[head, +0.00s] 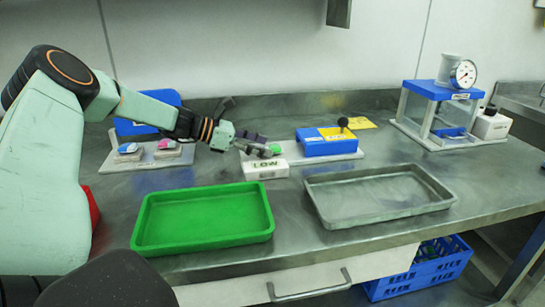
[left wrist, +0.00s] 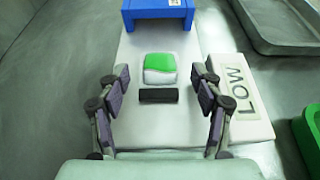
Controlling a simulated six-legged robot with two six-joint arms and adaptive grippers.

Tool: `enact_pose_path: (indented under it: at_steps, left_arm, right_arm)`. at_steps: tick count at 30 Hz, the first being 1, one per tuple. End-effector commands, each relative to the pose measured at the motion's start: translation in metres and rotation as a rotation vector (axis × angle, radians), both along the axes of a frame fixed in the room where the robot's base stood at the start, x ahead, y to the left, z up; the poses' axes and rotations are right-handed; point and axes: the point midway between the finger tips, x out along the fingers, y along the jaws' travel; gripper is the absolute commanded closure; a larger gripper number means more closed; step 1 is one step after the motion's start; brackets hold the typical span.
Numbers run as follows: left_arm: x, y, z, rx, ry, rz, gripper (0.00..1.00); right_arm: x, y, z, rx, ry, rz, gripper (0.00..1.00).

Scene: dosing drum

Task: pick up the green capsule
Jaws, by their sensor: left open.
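The green capsule (left wrist: 160,62), green on top with a white lower part, sits on a pale plate (left wrist: 150,35) in the left wrist view. In the head view a small green patch of it (head: 276,149) shows beside the fingers. My left gripper (head: 262,146) is open over the plate. In the left wrist view its fingers (left wrist: 161,74) stand on either side of the capsule, with a gap at each side. Whether the fingertips are down at capsule height is hard to tell. My right gripper is not in view.
A black bar (left wrist: 158,96) lies beside the capsule; a blue and yellow unit (head: 328,148) stands at the plate's far end. A white LOW block (head: 265,169) is close by. Green tray (head: 205,239) and grey tray (head: 380,213) are in front. Blue and pink pieces (head: 128,148) sit left.

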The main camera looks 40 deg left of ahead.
Motion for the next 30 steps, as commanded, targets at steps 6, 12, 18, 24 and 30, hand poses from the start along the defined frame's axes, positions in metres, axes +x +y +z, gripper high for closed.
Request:
enact_pose_path:
  at_steps: [6,12,18,24,30]
  left_arm:
    - [0.0087,-0.0055,-0.0046,0.001,-0.001,0.001,0.34]
    - [0.0086,-0.0055,-0.0036,0.000,0.000,0.001,0.34]
    - [0.0084,-0.0055,-0.0036,0.000,0.000,0.001,0.51]
    - [0.0083,-0.0054,-0.0037,0.000,-0.001,0.001,0.68]
    - [0.0083,-0.0055,-0.0036,0.000,-0.001,0.001,0.80]
  right_arm:
    - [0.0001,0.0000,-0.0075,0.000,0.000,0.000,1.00]
    - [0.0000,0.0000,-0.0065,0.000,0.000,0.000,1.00]
    - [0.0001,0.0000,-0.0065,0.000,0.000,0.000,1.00]
    - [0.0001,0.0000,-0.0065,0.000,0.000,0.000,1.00]
    - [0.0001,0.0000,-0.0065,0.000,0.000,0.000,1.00]
